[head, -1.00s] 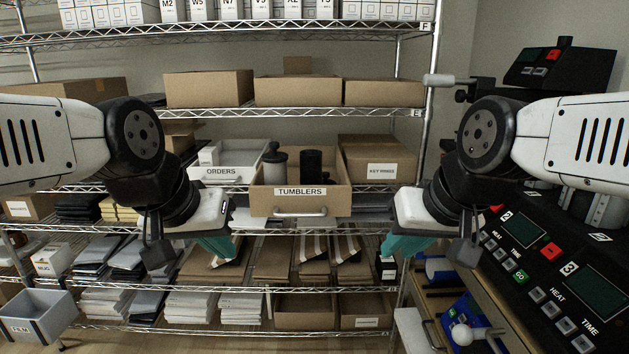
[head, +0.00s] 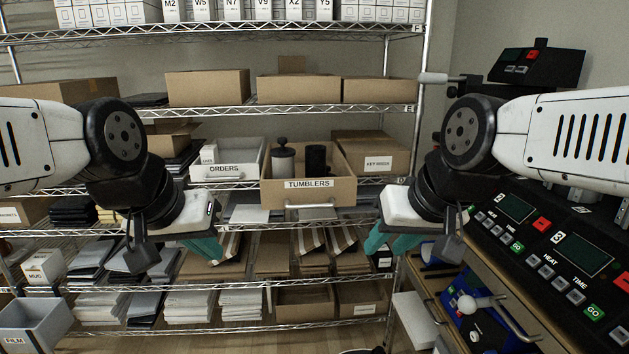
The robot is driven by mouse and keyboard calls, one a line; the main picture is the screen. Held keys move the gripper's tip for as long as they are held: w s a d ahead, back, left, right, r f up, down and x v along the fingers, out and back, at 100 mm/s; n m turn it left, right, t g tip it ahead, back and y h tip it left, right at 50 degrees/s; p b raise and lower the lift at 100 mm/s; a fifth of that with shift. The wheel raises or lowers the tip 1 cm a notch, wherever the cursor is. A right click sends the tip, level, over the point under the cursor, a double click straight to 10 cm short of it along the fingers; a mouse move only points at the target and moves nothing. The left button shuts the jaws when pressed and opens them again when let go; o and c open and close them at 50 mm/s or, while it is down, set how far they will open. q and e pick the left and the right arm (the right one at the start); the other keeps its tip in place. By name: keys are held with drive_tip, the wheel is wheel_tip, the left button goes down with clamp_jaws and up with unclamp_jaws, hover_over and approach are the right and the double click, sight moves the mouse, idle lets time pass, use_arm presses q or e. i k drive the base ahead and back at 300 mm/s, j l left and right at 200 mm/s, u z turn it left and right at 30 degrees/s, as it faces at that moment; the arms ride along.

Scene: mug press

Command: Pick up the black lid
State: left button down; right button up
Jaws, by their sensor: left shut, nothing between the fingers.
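A black lid with a knob (head: 281,147) sits on a grey tumbler (head: 283,165) in the open cardboard bin labelled TUMBLERS (head: 264,189) on the middle shelf. A black cylindrical tumbler (head: 316,160) stands to its right in the same bin. My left gripper (head: 208,248) is shut and empty, below and left of the bin, with teal fingers pointing inward. My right gripper (head: 378,242) is below and right of the bin. Its teal fingers overlap in this view, so I cannot tell whether it is open. Neither gripper touches the lid.
The ORDERS bin (head: 224,171) is left of the tumblers, and the KEY RINGS box (head: 377,162) is right. Cardboard boxes (head: 298,88) stand on the shelf above. A black control panel (head: 540,255) fills the right side. A grey FILM bin (head: 35,322) is at lower left.

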sight(328, 168)
drive_tip(key=j+z, duration=0.25)
drive_tip(key=j, duration=0.25)
drive_tip(key=k+j+z, duration=0.1)
drive_tip(key=j+z, duration=0.15)
drive_tip(key=j, duration=0.3)
drive_tip(key=k+j+z, duration=0.2)
drive_tip(key=j, duration=0.3)
drive_tip(key=i+j+z, duration=0.25)
drive_tip(key=j, duration=0.2)
drive_tip(key=j+z, duration=0.3)
drive_tip(key=j, duration=0.15)
drive_tip(key=i+j+z, duration=0.25)
drive_tip(key=j, duration=0.3)
drive_tip(key=i+j+z, duration=0.65)
drive_tip(key=i+j, duration=0.3)
drive_tip(key=j, duration=0.15)
